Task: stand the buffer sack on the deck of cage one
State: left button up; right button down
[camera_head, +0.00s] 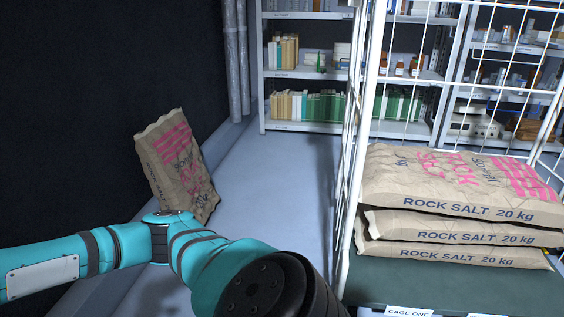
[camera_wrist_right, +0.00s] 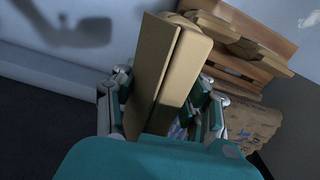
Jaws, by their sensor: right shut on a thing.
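Cage one (camera_head: 368,110) is a white wire cage at the right in the head view, with a "CAGE ONE" label on its front edge. Its green deck (camera_head: 455,283) bears three stacked sacks (camera_head: 460,185) marked "ROCK SALT 20 kg", lying flat. Another brown sack (camera_head: 178,165) with pink print leans, tilted, by the dark wall at left; I cannot read whether it is the buffer sack. My left arm crosses the foreground, its gripper out of the picture. In the right wrist view, my right gripper (camera_wrist_right: 165,115) is shut on a tan, straight-edged, carton-like thing (camera_wrist_right: 152,65).
Shelving (camera_head: 305,70) with books and boxes stands at the back. Grey floor (camera_head: 290,180) is free between the leaning sack and the cage. In the wrist view, wooden slats (camera_wrist_right: 255,45) and a brown printed sack-like thing (camera_wrist_right: 252,125) lie beyond the gripper at right.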

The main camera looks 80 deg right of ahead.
aim_at(457, 291)
jog(key=k+z, duration=0.1)
jog(key=z, duration=0.3)
jog(key=k+l+z, duration=0.1)
jog(key=z, duration=0.75)
jog(key=k+l+z, duration=0.1)
jog(key=z, duration=0.3)
jog(key=k+l+z, duration=0.2)
jog(key=l+z, duration=0.25)
jog(key=l, duration=0.35)
jog(key=l+z, duration=0.5)
jog(key=l, duration=0.35)
